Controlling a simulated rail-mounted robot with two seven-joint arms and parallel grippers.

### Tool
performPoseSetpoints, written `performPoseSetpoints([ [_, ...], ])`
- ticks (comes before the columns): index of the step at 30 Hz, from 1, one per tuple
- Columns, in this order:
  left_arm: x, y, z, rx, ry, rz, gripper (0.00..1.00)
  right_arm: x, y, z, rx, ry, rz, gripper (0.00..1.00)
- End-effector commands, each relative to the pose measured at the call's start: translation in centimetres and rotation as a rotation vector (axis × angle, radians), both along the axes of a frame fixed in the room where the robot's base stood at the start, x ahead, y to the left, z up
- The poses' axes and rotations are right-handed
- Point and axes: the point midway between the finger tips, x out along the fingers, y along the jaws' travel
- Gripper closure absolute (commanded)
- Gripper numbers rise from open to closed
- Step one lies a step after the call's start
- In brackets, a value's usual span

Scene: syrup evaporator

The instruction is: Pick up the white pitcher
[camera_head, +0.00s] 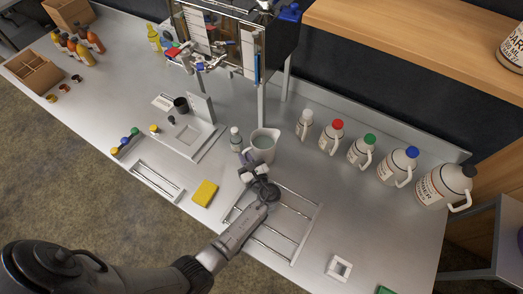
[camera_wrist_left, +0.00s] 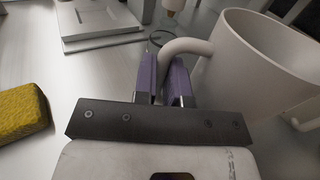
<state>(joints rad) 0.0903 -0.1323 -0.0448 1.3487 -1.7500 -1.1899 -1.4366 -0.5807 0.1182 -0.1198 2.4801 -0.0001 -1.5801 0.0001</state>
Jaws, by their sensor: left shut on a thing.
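The white pitcher (camera_head: 263,146) stands upright on the steel counter in the head view, just behind the wire rack. In the left wrist view the pitcher (camera_wrist_left: 255,65) fills the upper right, with its handle reaching left. My left gripper (camera_head: 251,172) comes from the front. In the left wrist view its purple fingers (camera_wrist_left: 165,80) are shut on the handle. I cannot tell whether the pitcher's base touches the counter. My right gripper is in neither view.
A wire rack (camera_head: 296,236) lies under my left arm. A small bottle (camera_head: 236,139) stands close left of the pitcher. A yellow sponge (camera_head: 205,193) lies left of the rack. Several capped jugs (camera_head: 361,150) line the back right. Evaporator legs (camera_head: 262,104) stand behind.

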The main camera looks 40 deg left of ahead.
Motion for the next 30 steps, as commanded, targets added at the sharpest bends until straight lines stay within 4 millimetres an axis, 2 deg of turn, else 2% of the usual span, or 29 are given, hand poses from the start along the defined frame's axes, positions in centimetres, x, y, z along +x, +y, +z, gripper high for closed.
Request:
performPoseSetpoints([
  [20,0.0,-0.1,0.2,-0.001,-0.002,-0.001,1.00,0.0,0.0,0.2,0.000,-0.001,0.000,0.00],
  [30,0.1,0.0,1.1,0.000,-0.004,0.000,1.00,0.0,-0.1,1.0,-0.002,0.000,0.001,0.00],
])
